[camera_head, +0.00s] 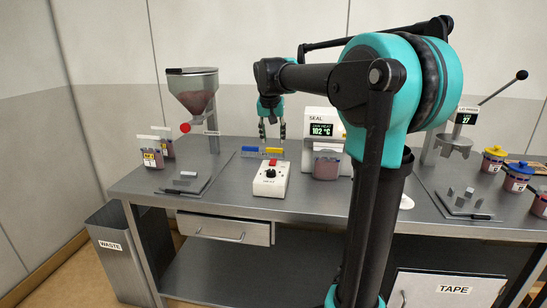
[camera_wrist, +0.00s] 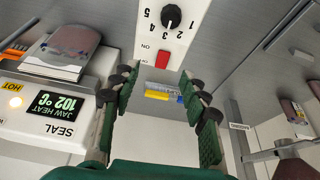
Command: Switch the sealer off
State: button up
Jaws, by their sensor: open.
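The sealer (camera_head: 312,118) is a white unit marked SEAL at the back of the bench. Its display (camera_head: 320,130) reads jaw heat 102 °C, and the wrist view shows a HOT label (camera_wrist: 12,86) and a glowing lamp (camera_wrist: 15,102). A white control box (camera_head: 269,184) stands in front and to the left of it. The box has a red switch (camera_head: 272,162) and a black numbered dial (camera_wrist: 172,16); the switch also shows in the wrist view (camera_wrist: 162,60). My gripper (camera_head: 272,132) is open and empty, above and behind the box, apart from the switch.
Blue and yellow pieces (camera_head: 262,150) lie behind the box. A pouch (camera_head: 326,166) sits at the sealer's front. A hopper (camera_head: 195,90) stands left, and a lever press (camera_head: 455,140) and lidded jars (camera_head: 517,176) stand right.

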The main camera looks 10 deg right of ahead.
notch_tip(320, 180, up, 3)
jog(key=w, duration=0.3)
send_near(273, 161)
jog(key=x, duration=0.7)
jog(key=shift+f, duration=0.35)
grip_shut()
jog(key=shift+w+d+r+g, duration=0.15)
jog(key=shift+w+g, duration=0.25)
jog(key=shift+g, duration=0.5)
jog(key=shift+w+g+y, duration=0.25)
jog(key=shift+g+y, duration=0.25)
jog(key=shift+g, duration=0.5)
